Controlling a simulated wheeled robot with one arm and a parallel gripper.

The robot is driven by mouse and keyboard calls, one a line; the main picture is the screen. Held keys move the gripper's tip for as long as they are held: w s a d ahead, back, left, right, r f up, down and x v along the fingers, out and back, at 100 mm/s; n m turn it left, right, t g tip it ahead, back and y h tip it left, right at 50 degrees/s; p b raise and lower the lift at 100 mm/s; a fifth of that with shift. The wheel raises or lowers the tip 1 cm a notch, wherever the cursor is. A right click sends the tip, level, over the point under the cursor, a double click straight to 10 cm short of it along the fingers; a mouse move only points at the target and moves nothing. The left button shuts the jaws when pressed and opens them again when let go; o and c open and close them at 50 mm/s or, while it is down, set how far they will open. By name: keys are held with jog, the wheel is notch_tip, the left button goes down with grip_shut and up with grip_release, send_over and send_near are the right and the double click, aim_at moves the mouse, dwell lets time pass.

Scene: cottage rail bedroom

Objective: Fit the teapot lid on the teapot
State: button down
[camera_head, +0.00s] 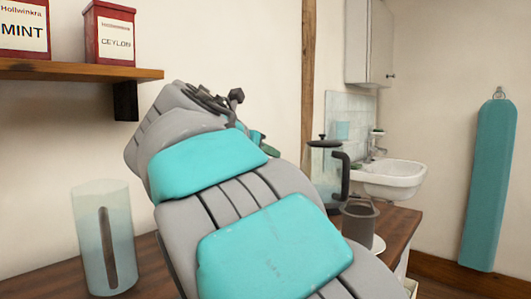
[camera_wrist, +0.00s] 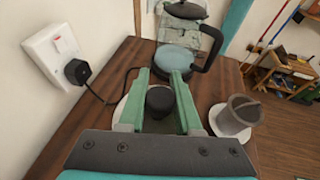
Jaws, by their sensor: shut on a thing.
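My gripper (camera_wrist: 160,73) shows in the wrist view, its two green fingers shut on a dark, rounded piece (camera_wrist: 160,99) that looks like the teapot lid's knob. A pale round rim (camera_wrist: 119,111) shows beneath and beside the fingers; I cannot tell whether it is a plate or part of the teapot. How the held piece sits relative to it is hidden. I cannot make out the teapot for certain in either view. In the head view my arm covers the middle of the counter and hides most of my gripper.
A glass kettle with dark lid and handle (camera_head: 325,170) stands behind, also in the wrist view (camera_wrist: 186,38). A grey-brown cup (camera_head: 358,222) stands on a white saucer (camera_head: 377,244), right. A translucent cylinder (camera_head: 125,230) stands left.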

jog(key=shift+f, duration=0.1)
jog(key=shift+f+b, duration=0.3)
jog(key=shift+f, duration=0.95)
jog(key=shift+f+p, duration=0.3)
dwell(0.5)
jog(key=c, duration=0.5)
grip_release()
jog(key=shift+s+a+r, duration=0.1)
jog(key=v, duration=0.7)
jog(key=shift+s+r, duration=0.1)
jog(key=shift+s, duration=0.1)
jog(key=shift+a, duration=0.1)
